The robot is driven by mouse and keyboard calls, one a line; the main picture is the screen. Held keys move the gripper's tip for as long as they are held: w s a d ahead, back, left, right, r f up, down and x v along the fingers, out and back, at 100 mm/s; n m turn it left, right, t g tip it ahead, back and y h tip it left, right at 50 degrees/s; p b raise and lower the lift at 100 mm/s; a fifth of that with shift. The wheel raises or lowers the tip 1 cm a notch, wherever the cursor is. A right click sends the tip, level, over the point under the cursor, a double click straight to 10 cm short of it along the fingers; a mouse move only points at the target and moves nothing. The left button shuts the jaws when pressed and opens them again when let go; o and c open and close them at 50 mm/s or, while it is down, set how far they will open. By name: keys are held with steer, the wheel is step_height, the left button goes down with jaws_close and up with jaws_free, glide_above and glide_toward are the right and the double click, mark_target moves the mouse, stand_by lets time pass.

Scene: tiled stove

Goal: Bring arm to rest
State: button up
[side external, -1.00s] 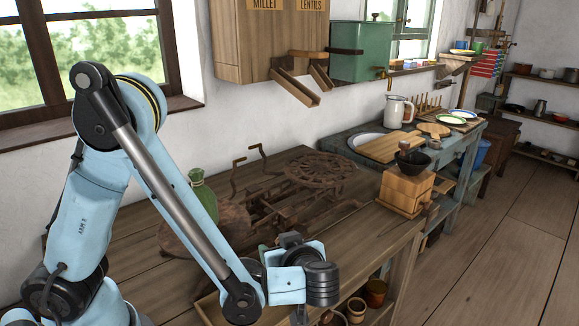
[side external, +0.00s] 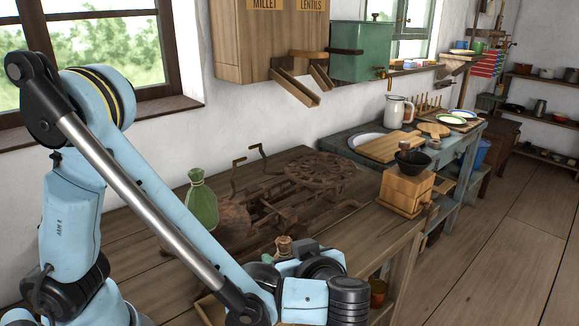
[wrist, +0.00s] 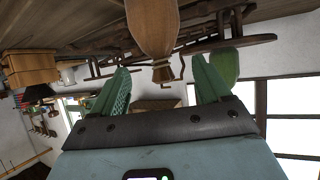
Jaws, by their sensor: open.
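My arm's wrist is low at the front of the wooden table (side external: 130,250) in the side external view, with its fingers hidden there. In the wrist view my gripper (wrist: 161,66) is open, its two green fingers apart. A brown tied sack (wrist: 153,25) appears beyond and between the fingers; whether it touches them I cannot tell. A small brown top (side external: 284,245), perhaps the same sack, shows just behind my wrist in the side external view. A green tied sack (side external: 202,207) stands on the table, left of the rusty metal frame.
The rusty metal frame (side external: 318,170) with a round wheel lies on the table. A wooden grinder box (side external: 405,190) with a dark bowl stands at the table's right end. A wooden cabinet (side external: 262,45) and green tank (side external: 360,52) are on the wall. The floor at right is clear.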

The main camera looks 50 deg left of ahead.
mark_target(287, 254)
steer(key=shift+d+r, duration=0.1)
steer(key=shift+d, duration=0.05)
steer(key=x, duration=0.7)
steer(key=shift+a+r, duration=0.1)
steer(key=shift+a, duration=0.2)
steer(key=shift+r, duration=1.8)
steer(key=shift+f, duration=0.15)
